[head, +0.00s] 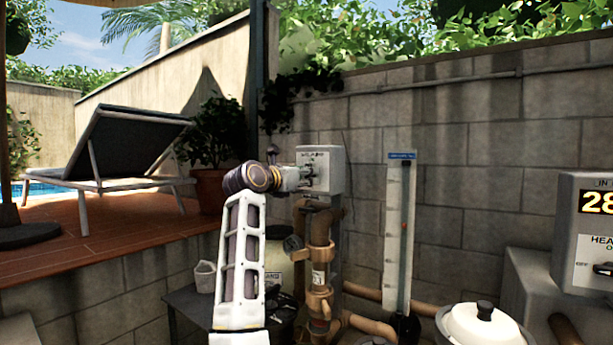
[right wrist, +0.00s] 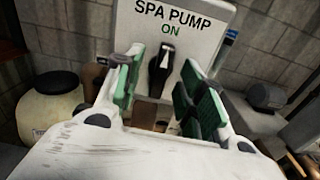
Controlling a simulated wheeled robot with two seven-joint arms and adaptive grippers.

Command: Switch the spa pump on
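The spa pump switch box (head: 329,156) is a grey box on the block wall in the head view. Its front reads "SPA PUMP" and "ON" in the right wrist view (right wrist: 190,18). Below "ON" is a black switch handle (right wrist: 160,72) with a white pointer mark, standing nearly upright towards that word. My right gripper (head: 303,178) is at the front of the box. In the right wrist view its green-padded fingers (right wrist: 162,66) are apart, one on each side of the handle, with visible gaps. In the head view the gripper hides part of the box front. My left gripper is not in view.
Brown pipes (head: 320,252) run below the box. A clear gauge tube on a white board (head: 397,235) stands to its right. A heater panel (head: 590,235) is at the far right, near a white round lid (head: 483,325). A lounger (head: 125,145) stands on the raised deck.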

